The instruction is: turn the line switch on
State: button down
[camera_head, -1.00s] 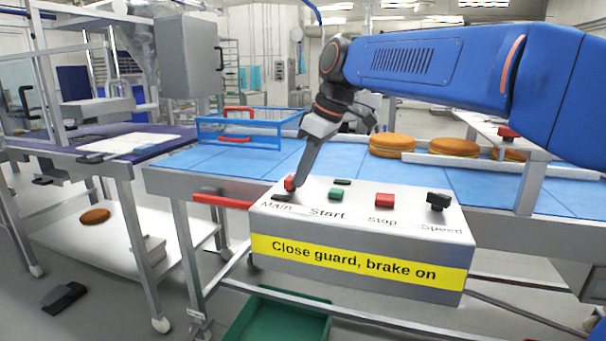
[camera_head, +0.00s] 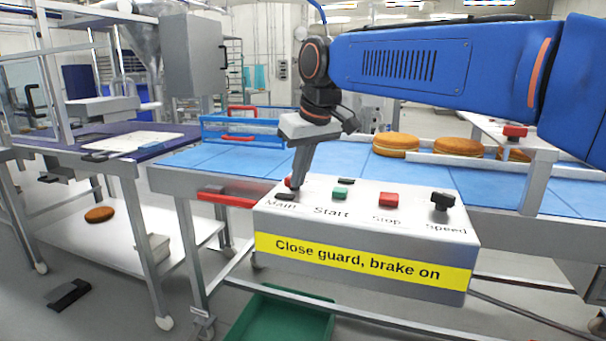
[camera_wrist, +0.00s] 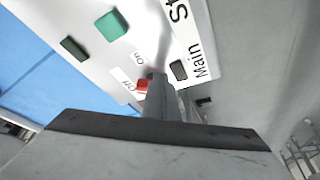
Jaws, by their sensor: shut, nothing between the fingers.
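The line switch is the red lever (camera_head: 288,182) behind the word "Main" on the grey control box (camera_head: 364,281). In the wrist view the red lever (camera_wrist: 142,86) shows beside the fingers, next to the "Off" marking, with "On" farther up. The fingers hide part of it. My gripper (camera_head: 297,190) is shut and empty, pointing down with its tips at the lever's right side in the head view. I cannot tell whether they touch it. A dark rectangle (camera_head: 285,197) lies between the lever and "Main"; it also shows in the wrist view (camera_wrist: 179,70).
The box also has a green Start button (camera_head: 340,193), a red Stop button (camera_head: 389,200) and a black Speed knob (camera_head: 443,201). Behind it, the blue conveyor (camera_head: 190,157) carries round cakes (camera_head: 396,144) and a blue basket (camera_head: 212,132). A red handle (camera_head: 226,200) sticks out left.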

aim_at(286, 179)
jog(key=m, duration=0.2)
jog(key=a+m+h, duration=0.1)
jog(key=shift+s+a+m+t, duration=0.1)
jog(key=shift+a+m+t, duration=0.1)
jog(key=shift+m+t, duration=0.15)
jog(key=m+h, duration=0.1)
jog(key=m, duration=0.1)
jog(key=a+m+h, duration=0.1)
jog(key=m, duration=0.1)
jog(key=shift+w+a, duration=0.15)
jog(key=shift+w, duration=0.05)
jog(key=shift+m, duration=0.35)
jog(key=shift+w+a, duration=0.15)
jog(key=shift+a, duration=0.05)
jog(key=shift+w+a, duration=0.15)
jog(key=shift+a, duration=0.05)
jog(key=shift+w+d, duration=0.15)
